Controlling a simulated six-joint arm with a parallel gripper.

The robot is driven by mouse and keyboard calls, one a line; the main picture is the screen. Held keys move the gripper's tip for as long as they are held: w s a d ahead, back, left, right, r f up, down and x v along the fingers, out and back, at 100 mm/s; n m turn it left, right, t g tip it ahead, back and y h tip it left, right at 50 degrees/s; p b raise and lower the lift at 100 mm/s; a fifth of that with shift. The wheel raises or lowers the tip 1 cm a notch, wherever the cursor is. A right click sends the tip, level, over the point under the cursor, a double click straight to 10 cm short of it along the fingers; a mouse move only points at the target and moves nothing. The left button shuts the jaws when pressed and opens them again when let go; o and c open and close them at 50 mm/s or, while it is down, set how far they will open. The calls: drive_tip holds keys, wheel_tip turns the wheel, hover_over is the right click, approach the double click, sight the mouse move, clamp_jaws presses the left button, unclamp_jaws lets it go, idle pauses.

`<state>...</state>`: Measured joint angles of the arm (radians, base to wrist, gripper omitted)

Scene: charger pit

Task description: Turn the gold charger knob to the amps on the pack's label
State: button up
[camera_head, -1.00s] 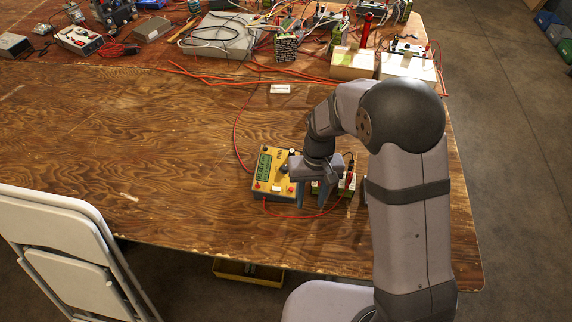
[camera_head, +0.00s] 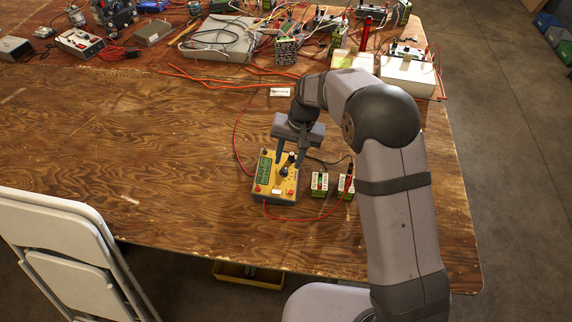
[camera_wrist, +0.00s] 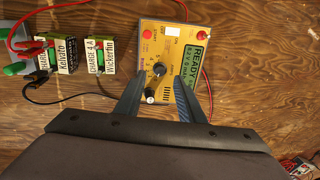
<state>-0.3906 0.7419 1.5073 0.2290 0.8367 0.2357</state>
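The gold charger (camera_head: 276,178) sits near the table's front edge; it also shows in the wrist view (camera_wrist: 190,30). Its green screen (camera_wrist: 194,60) says READY above a smaller line. Its dark round knob (camera_wrist: 158,69) has small scale figures around it; I cannot tell its setting. A black post with a pale top (camera_wrist: 150,96) stands near it. My gripper (camera_wrist: 159,80) is open above the charger, fingertips on either side of the knob area; contact is unclear. The Wickerfin pack (camera_wrist: 101,58) reads CHARGE 4 A. The Kelvato pack (camera_wrist: 67,50) has a CHARGE label, its figure unclear.
Red and black leads run around the charger and to the Kelvato pack's side. A cluttered row of boxes, cables and a grey case (camera_head: 221,37) fills the table's back. Bare wood (camera_head: 120,150) is free at left. A folding chair (camera_head: 60,240) stands in front.

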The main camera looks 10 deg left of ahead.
sight(285, 170)
drive_tip(key=shift+a+f+p, duration=0.2)
drive_tip(key=shift+f+p, duration=0.05)
drive_tip(key=shift+f, duration=0.9)
drive_tip(key=shift+a+f+p, duration=0.2)
drive_tip(key=shift+f, duration=0.9)
drive_tip(key=shift+c, duration=0.5)
clamp_jaws()
